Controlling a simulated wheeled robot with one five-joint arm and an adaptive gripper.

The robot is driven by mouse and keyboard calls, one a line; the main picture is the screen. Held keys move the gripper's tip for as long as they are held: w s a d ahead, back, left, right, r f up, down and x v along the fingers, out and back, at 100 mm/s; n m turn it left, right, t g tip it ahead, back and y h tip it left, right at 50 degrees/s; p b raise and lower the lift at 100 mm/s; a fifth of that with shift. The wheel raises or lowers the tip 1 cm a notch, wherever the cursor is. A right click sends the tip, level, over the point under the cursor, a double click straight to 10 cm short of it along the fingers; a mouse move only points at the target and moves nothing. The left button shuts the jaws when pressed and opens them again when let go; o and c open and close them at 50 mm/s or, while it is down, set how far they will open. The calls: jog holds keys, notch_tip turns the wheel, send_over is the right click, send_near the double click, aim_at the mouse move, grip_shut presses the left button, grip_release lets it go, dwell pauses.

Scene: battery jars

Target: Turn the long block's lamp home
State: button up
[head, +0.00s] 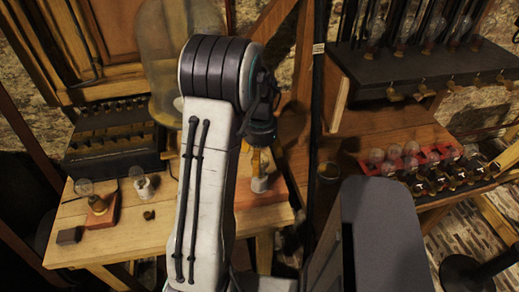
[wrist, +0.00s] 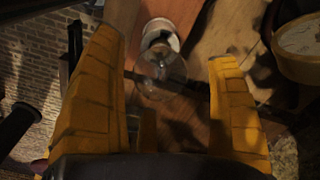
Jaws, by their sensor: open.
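The long block (head: 264,219) is a reddish wooden block on the bench, partly hidden behind my arm in the head view. A white socket (head: 259,184) stands on it. In the wrist view, a clear glass lamp (wrist: 162,78) shows with a white socket (wrist: 160,32) at its upper end. My gripper (wrist: 165,85) is open, with a yellow finger on each side of the lamp and a gap to each. In the head view the gripper (head: 260,162) is just above the white socket, largely hidden by my wrist. I cannot tell how far the lamp is screwed in.
A wooden block with a brass-based bulb (head: 98,203), a white holder with a bulb (head: 143,187) and a dark cube (head: 69,236) sit on the bench's left. A red rack of bulbs (head: 410,160) stands at right. A round dial (wrist: 300,38) is near the right finger.

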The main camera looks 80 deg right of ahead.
jog(key=shift+f, duration=1)
jog(key=shift+c, duration=0.2)
jog(key=c, duration=1.4)
jog(key=m, duration=0.6)
jog(key=shift+b, duration=0.35)
jog(key=shift+m, duration=0.3)
jog(key=o, duration=1.4)
